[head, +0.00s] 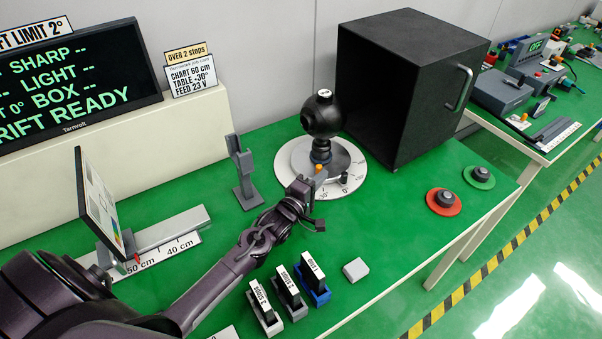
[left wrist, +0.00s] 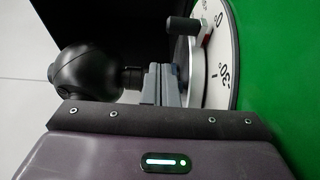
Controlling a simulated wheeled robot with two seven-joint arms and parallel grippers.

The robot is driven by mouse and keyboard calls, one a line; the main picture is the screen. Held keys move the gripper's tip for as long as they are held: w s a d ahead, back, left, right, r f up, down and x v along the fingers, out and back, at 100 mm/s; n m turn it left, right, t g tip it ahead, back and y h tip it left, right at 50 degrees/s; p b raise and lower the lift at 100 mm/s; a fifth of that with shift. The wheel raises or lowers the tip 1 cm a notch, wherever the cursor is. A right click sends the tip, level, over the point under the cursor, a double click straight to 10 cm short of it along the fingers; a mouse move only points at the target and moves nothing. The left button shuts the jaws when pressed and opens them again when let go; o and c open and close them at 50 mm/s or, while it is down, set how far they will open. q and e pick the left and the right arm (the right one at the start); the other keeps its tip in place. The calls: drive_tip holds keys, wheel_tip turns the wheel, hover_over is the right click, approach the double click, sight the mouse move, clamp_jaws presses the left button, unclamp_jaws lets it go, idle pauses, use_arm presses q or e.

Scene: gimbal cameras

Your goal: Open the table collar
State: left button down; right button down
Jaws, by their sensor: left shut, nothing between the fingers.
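A round turntable with a white scale ring (head: 357,181) stands on the green bench. A black ball-shaped camera (head: 322,116) sits on a post at its middle; it also shows in the left wrist view (left wrist: 92,76). A small dark knob (head: 345,177) stands near the scale's 0, and it shows beside a red mark in the left wrist view (left wrist: 184,25). An orange piece (head: 318,168) is by the post's foot. I cannot tell which part is the collar. My left gripper (head: 303,186) is shut and empty at the turntable's near edge. Its grey fingers (left wrist: 160,82) partly hide the turntable.
A black open-fronted box (head: 408,85) stands right behind the turntable. A grey stand (head: 243,172) is to the left. Three labelled switches (head: 289,290) and a grey block (head: 356,269) lie in front. Red (head: 444,201) and green (head: 479,177) buttons are at the right.

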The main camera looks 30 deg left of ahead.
use_arm(q)
drive_tip(key=s, duration=0.5)
drive_tip(key=s+a, duration=0.1)
drive_tip(key=s, duration=0.1)
drive_tip(key=shift+s+b, duration=0.3)
drive_tip(key=shift+a, duration=0.1)
